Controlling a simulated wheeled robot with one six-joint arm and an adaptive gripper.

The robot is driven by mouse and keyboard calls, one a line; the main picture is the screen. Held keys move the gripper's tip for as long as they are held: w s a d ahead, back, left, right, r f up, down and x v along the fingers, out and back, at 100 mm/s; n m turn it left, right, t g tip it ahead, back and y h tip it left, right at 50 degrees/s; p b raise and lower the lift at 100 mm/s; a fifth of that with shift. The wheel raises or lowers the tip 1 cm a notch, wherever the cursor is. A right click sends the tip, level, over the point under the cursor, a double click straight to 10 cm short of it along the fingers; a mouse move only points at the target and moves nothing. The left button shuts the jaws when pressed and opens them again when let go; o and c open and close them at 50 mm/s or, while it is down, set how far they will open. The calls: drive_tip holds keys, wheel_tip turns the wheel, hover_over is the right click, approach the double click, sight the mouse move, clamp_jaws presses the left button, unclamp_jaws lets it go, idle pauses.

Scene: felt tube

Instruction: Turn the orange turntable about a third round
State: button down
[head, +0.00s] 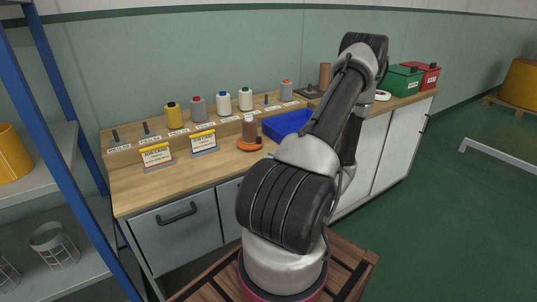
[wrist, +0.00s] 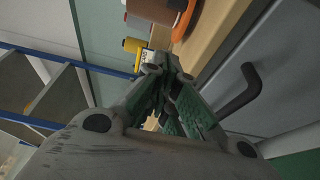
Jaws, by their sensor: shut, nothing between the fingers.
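The orange turntable (head: 243,145) sits on the wooden worktop near its front edge, left of the blue tray. A brown tube (head: 249,127) stands upright on it. In the wrist view, the turntable's orange rim (wrist: 187,20) and the brown tube (wrist: 155,10) show at the top, partly cut off by the frame. My gripper (wrist: 165,70) is shut and empty in the wrist view. Its tips point toward the worktop edge, below the turntable in the picture and apart from it. In the head view my arm hides the gripper.
Several thread spools (head: 198,108) stand on a raised shelf behind the turntable. Two card holders (head: 203,142) stand to its left. A blue tray (head: 287,125) lies to its right. Cabinet fronts with handles (head: 177,214) are below. A blue-framed rack (head: 75,150) stands at the left.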

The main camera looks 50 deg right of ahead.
drive_tip(key=w, duration=0.6)
drive_tip(key=w+a, duration=0.1)
drive_tip(key=w, duration=0.1)
drive_tip(key=shift+w, duration=0.4)
drive_tip(key=d, duration=0.3)
drive_tip(key=shift+w, duration=0.25)
drive_tip(key=shift+w+d, duration=0.25)
drive_tip(key=shift+d, duration=0.3)
